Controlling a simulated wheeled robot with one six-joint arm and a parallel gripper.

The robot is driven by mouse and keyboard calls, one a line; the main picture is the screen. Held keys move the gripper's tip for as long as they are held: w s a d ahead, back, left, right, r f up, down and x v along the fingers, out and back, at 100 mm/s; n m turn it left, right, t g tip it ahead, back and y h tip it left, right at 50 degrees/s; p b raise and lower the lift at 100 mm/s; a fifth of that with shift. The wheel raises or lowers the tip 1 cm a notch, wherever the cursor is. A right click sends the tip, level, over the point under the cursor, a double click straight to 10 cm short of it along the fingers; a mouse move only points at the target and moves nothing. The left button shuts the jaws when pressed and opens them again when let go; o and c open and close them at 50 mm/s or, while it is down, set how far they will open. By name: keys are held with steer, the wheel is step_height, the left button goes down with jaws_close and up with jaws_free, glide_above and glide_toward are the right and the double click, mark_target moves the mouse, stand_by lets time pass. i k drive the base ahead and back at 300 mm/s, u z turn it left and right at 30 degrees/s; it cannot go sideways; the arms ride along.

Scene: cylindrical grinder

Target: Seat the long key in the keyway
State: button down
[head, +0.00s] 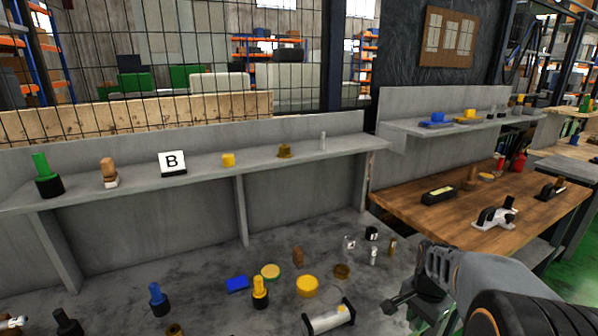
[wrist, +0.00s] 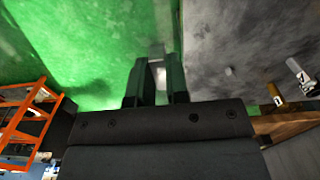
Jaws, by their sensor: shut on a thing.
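My gripper (head: 398,303) is low at the right of the head view, near the right edge of the grey bench. In the wrist view its two dark fingers (wrist: 157,68) are close together with a small grey piece (wrist: 156,49) between their tips. This piece looks like the end of the long key; most of it is hidden by the fingers. A pale cylinder with dark ends (head: 329,318) lies on the bench left of my gripper. I cannot make out a keyway in either view.
Several small parts, including a yellow disc (head: 307,286) and a brown block (head: 298,257), lie on the grey bench (head: 205,275). A raised shelf (head: 205,174) runs behind. A wooden table (head: 425,208) stands at the right. Green floor (wrist: 75,45) shows beside the bench.

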mark_target(320, 323)
steer(key=k, duration=0.9)
steer(key=z, duration=0.05)
